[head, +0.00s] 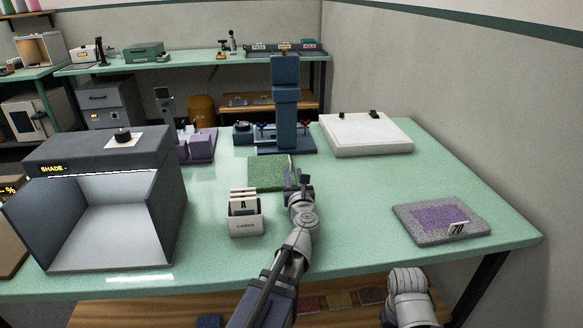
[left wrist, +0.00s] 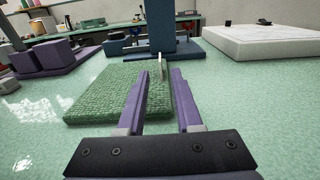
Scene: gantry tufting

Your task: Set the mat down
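A green textured mat (head: 266,174) lies on the table in front of the blue stand, and it also shows in the left wrist view (left wrist: 110,94). My left gripper (head: 293,178) is at the mat's right edge. In the left wrist view its purple fingers (left wrist: 168,75) stand apart, with one over the mat's right side and the other just beyond its edge. A thin pale upright piece (left wrist: 162,66) shows by the fingertips at the mat's edge; I cannot tell whether it is touched. My right arm shows at the bottom of the head view, but its fingers are not visible.
A white holder with cards (head: 244,222) stands left of my left arm. A blue stand (head: 286,110) is behind the mat. A grey mat with a purple patch (head: 412,226) and a "70" tag lies at right. A shade booth (head: 120,220) stands left.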

